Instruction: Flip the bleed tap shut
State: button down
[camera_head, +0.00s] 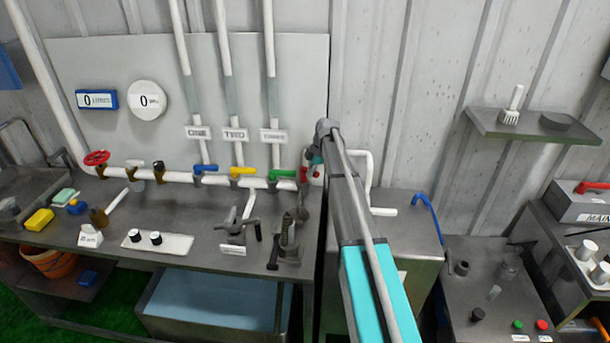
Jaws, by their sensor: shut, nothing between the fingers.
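A white pipe (225,180) runs along the wall at the back of the bench. It carries a blue lever tap (205,169), a yellow lever tap (242,171) and a green lever tap (283,174) under the signs ONE, TWO and a third. Small brass fittings with a white top (134,164) and a black top (159,167) sit further left. A red part (303,174) shows at the pipe's right end. No tag readable here says which is the bleed tap. My gripper (313,172) is shut and empty beside the red part; its fingertips are small and partly hidden.
A red handwheel (97,158) is at the pipe's left. A grey-handled fixture (236,225) and a dark clamp-like device (289,240) stand on the bench below. A metal cabinet (412,240) with a white crank handle (381,211) is to the right of my arm.

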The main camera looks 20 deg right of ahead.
jog(key=shift+w+d, duration=0.35)
jog(key=shift+d, duration=0.25)
jog(key=shift+w+d, duration=0.3)
jog(key=shift+d, duration=0.3)
jog(key=shift+w+d, duration=0.15)
jog(key=shift+w+d+r, duration=0.1)
jog(key=shift+w+d, duration=0.05)
jog(key=shift+d, duration=0.05)
jog(key=shift+s+a, duration=0.25)
jog(key=shift+s, duration=0.45)
jog(key=s+a, duration=0.2)
jog(key=s, duration=0.1)
notch_tip(320, 180, up, 10)
jog(key=f+p, duration=0.1)
jog(key=p, duration=0.9)
send_over(315, 171)
jog(key=shift+s+a+r, duration=0.1)
jog(key=shift+s+r, duration=0.15)
jog(key=shift+s, duration=0.15)
